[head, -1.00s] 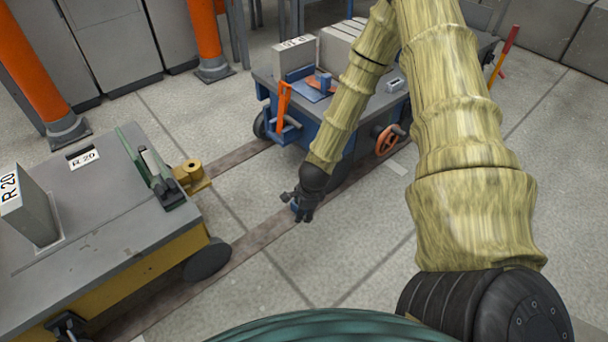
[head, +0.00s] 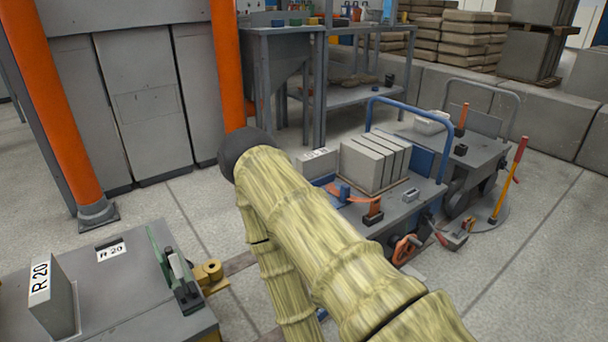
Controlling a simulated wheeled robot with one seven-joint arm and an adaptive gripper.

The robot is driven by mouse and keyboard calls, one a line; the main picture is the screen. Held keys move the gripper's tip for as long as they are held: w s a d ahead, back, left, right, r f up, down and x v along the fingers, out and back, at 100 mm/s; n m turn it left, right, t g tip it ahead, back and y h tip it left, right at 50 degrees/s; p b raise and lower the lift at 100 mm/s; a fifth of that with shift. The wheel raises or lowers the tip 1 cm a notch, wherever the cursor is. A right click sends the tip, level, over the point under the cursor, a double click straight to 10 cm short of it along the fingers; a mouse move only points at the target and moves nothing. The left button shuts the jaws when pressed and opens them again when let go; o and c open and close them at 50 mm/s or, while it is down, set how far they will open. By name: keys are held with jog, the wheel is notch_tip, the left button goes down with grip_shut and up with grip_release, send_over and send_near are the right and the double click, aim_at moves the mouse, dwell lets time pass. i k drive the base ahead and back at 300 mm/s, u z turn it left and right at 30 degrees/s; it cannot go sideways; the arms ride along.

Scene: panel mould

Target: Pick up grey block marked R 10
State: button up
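A grey block (head: 317,163) with a white label on top stands at the back left of the blue-framed trolley (head: 425,196). The label is too small to read surely, and my arm covers the block's lower part. Another upright grey block (head: 60,306), marked R 20, stands on the grey-topped cart (head: 105,290) at the lower left. No block marked R 10 can be read clearly. My arm crosses the middle of the view in front of the trolley. My gripper is not visible, hidden behind my arm or below the picture edge.
Several grey slabs (head: 372,163) stand on a board on the trolley, by an orange-handled tool (head: 352,194). A blue push rail (head: 407,103) rises behind. An orange post (head: 228,65) and a grey shelf table (head: 345,98) stand at the back.

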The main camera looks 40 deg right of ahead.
aim_at(314, 165)
jog(key=u, duration=2.95)
jog(key=k, duration=2.9)
jog(key=z, duration=2.05)
